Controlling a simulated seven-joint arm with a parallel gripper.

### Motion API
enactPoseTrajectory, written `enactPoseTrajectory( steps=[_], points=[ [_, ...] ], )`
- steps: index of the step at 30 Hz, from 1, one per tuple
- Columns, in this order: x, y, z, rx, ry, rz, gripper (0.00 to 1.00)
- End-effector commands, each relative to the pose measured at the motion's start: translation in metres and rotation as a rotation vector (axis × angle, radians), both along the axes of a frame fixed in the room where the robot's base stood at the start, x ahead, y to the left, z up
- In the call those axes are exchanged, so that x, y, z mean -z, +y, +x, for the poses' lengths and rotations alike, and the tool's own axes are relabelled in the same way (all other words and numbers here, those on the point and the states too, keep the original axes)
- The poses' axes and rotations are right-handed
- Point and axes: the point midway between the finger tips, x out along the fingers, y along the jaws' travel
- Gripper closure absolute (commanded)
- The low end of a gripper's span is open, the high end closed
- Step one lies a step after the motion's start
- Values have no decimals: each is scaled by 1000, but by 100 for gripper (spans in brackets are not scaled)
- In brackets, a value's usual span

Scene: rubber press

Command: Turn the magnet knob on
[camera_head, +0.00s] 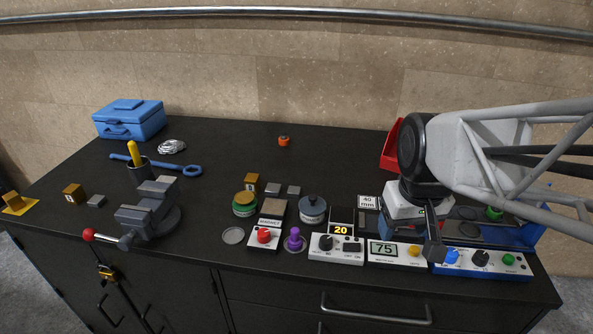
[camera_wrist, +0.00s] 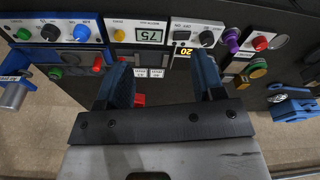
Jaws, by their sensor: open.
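The magnet knob (camera_head: 264,236) is red and sits on the front of a white box under a plate marked MAGNET (camera_head: 269,223). It also shows in the wrist view (camera_wrist: 260,43) at the upper right. My gripper (camera_wrist: 158,62) is open and empty, its two blue-grey fingers apart. In the head view my gripper (camera_head: 433,243) is at the right, over the panel with the 75 display, well to the right of the magnet knob and apart from it. The arm hides part of the things behind it.
A purple knob (camera_head: 294,239) stands close right of the magnet box. Right of it are a panel reading 20 (camera_head: 340,231), a panel reading 75 (camera_head: 382,249) and a blue panel (camera_head: 500,262). A vise (camera_head: 150,208) stands at the left. The table behind the boxes is mostly clear.

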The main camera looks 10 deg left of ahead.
Motion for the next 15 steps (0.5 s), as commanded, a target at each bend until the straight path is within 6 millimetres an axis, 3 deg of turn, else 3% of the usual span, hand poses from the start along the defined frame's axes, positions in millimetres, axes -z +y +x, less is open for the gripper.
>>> enactPoseTrajectory(
  steps=[15],
  points=[
    [28,109,74,-303,74,-15,38]
  ],
)
